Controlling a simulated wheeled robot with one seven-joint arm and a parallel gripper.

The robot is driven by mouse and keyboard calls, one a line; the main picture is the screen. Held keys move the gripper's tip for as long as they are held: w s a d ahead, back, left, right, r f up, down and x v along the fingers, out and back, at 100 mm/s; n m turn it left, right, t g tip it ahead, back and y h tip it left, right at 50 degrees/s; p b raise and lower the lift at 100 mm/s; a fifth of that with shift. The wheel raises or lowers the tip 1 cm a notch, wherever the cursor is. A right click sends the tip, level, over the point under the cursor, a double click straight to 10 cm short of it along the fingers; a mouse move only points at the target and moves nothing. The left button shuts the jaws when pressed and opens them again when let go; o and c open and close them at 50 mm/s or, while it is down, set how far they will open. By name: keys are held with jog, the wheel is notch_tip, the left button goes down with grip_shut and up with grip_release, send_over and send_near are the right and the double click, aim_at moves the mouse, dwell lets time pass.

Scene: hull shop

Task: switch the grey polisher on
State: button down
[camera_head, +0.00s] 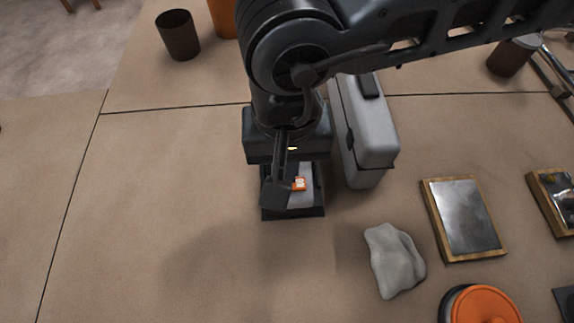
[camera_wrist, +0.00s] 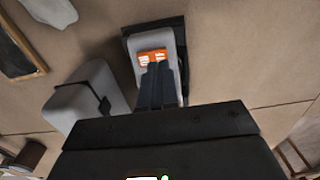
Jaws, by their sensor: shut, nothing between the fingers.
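The grey polisher (camera_head: 306,199) stands on a dark base below my gripper, partly hidden by it in the head view. An orange switch with white marks (camera_head: 299,183) is on its top. In the wrist view the polisher (camera_wrist: 139,35) and its orange switch (camera_wrist: 152,56) lie just beyond the fingertips. My gripper (camera_head: 277,190) is shut and empty, pointing down over the polisher, its tips beside the switch in the picture. In the wrist view the shut fingers (camera_wrist: 158,70) overlap the switch's near edge. I cannot tell whether they touch it.
A grey case with a dark clasp (camera_head: 368,130) stands close on the polisher's right. A crumpled grey cloth (camera_head: 393,262), a framed metal plate (camera_head: 464,219) and an orange-topped round thing (camera_head: 484,305) lie further right. A brown cup (camera_head: 178,36) is at the back. The left surface is clear.

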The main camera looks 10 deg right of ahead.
aim_at(298, 183)
jog(key=shift+f, duration=1.15)
jog(key=shift+a+f+b, duration=0.1)
jog(key=shift+f+b, duration=0.25)
jog(key=shift+b, duration=0.15)
jog(key=shift+r+h, duration=0.1)
jog(key=shift+h, duration=0.2)
jog(key=shift+d, duration=0.2)
jog(key=shift+d+b, duration=0.35)
jog(key=shift+d, duration=0.35)
jog(key=shift+r, duration=0.1)
